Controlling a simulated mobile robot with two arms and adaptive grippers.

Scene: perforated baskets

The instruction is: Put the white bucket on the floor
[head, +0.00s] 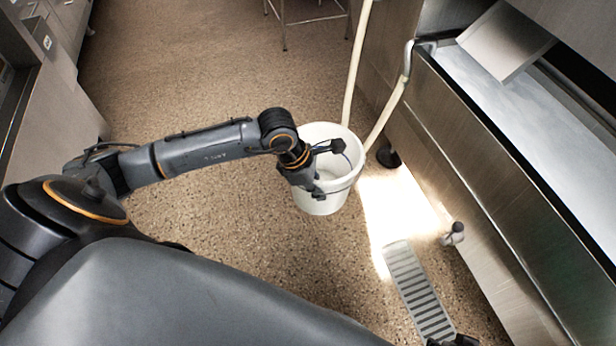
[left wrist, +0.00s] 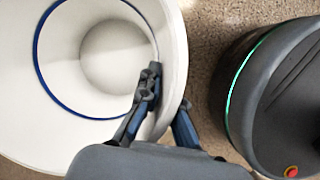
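The white bucket (head: 318,205) is upright in the middle of the head view, over the speckled floor (head: 230,230). I cannot tell for sure whether its base touches the floor. My left gripper (head: 329,170) is at the near side of its rim, with its fingers spread apart. One finger reaches over the bucket's inside and the other is outside the wall. The left wrist view shows the bucket (left wrist: 105,50) with a blue ring inside, and the rim between the fingers of the left gripper (left wrist: 167,88). A dark tip at the bottom edge may be my right gripper (head: 455,341).
A steel counter (head: 500,190) runs along the right. A pale pole (head: 357,65) and hose (head: 388,110) stand just behind the bucket. A floor grate (head: 418,290) and a cabinet foot (head: 453,234) are at the lower right. The floor left of the bucket is clear.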

